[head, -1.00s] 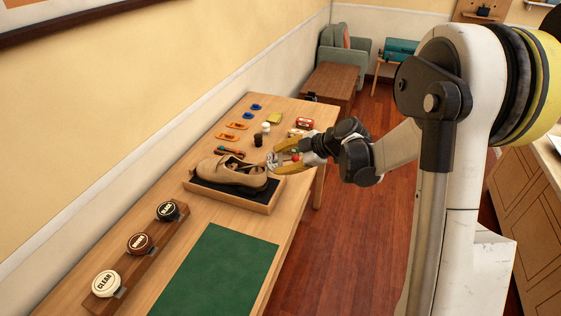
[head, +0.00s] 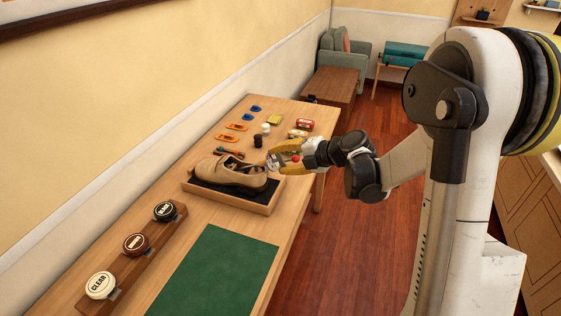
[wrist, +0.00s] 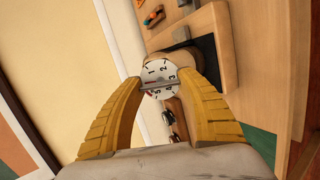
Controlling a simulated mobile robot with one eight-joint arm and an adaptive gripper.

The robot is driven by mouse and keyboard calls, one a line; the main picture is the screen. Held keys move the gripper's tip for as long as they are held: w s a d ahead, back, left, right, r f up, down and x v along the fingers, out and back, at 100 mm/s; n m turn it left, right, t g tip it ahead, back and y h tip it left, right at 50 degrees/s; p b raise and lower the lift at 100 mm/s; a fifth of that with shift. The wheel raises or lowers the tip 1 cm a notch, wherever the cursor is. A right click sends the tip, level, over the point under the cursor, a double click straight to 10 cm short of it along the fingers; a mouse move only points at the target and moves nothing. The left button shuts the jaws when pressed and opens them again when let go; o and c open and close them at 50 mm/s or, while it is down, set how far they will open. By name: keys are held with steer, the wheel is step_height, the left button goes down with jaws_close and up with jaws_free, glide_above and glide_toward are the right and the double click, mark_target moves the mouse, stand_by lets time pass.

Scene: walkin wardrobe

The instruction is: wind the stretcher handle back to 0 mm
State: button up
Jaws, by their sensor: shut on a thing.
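A tan shoe (head: 228,171) sits on a dark pad in a wooden tray (head: 262,207) on the bench. The stretcher's round white dial (wrist: 160,70), with black numerals, is at the shoe's heel end. A thin grey handle bar (wrist: 158,86) crosses the dial; the exact reading is too small to tell. My gripper (head: 273,160) is at the heel end of the shoe. Its yellow fingers are shut on the handle, one fingertip at each side of the dial in the wrist view (wrist: 159,84). The stretcher's body inside the shoe is hidden.
Small orange and blue pieces, bottles and a red tin (head: 305,124) lie behind the tray. A green mat (head: 215,272) lies in front. A wooden rack (head: 133,258) with three labelled round pieces stands at left. The floor right of the bench is clear.

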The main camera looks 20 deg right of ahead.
steer(key=shift+n, duration=0.6)
steer(key=o, duration=1.2)
step_height(320, 180, up, 10)
steer(key=shift+r, duration=0.1)
